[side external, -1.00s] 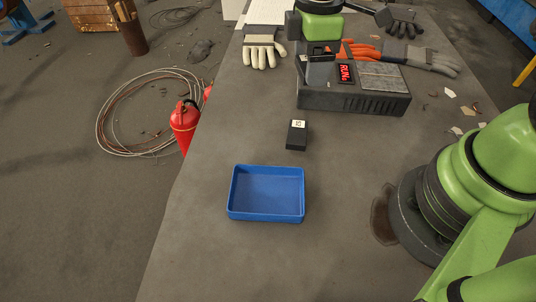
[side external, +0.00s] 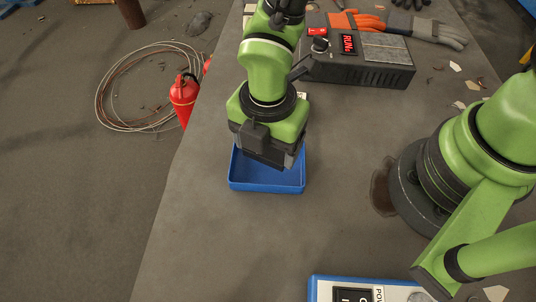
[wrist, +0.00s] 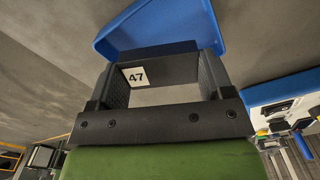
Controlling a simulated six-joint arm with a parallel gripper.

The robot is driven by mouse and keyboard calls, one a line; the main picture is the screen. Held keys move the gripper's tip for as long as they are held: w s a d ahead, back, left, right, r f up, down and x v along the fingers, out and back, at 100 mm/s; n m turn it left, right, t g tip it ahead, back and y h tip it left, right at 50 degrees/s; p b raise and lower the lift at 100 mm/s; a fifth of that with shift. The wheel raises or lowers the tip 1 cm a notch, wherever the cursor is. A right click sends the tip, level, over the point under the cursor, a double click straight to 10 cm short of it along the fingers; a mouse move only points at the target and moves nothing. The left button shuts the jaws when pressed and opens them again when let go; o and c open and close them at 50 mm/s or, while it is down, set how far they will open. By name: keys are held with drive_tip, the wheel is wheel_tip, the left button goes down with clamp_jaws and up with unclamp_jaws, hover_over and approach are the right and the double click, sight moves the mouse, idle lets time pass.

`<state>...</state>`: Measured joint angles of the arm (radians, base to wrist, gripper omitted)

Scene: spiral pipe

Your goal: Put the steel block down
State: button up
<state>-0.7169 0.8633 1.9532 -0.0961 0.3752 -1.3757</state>
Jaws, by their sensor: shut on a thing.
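My gripper (side external: 268,158) hangs over the blue tray (side external: 238,184) in the side view, covering much of its inside. In the wrist view my gripper (wrist: 160,78) is shut on a dark grey block (wrist: 180,65), which spans between the two fingers and carries a white label reading 47; I take it to be the steel block. The tray (wrist: 140,25) lies beyond the block there. The side view hides the block behind my gripper, so I cannot tell how high it is above the tray floor.
A dark control box (side external: 355,70) with a red RUN display stands at the back. Gloves (side external: 435,32) lie behind it. A blue-edged panel (side external: 365,292) shows at the bottom. The table's left edge runs past the tray, with a red extinguisher (side external: 183,98) beyond.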

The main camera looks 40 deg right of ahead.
sight(268, 167)
drive_tip(key=shift+f, duration=2.1)
drive_tip(key=o, duration=1)
drive_tip(key=shift+f, duration=0.15)
wheel_tip(268, 167, up, 12)
drive_tip(key=shift+r, duration=0.2)
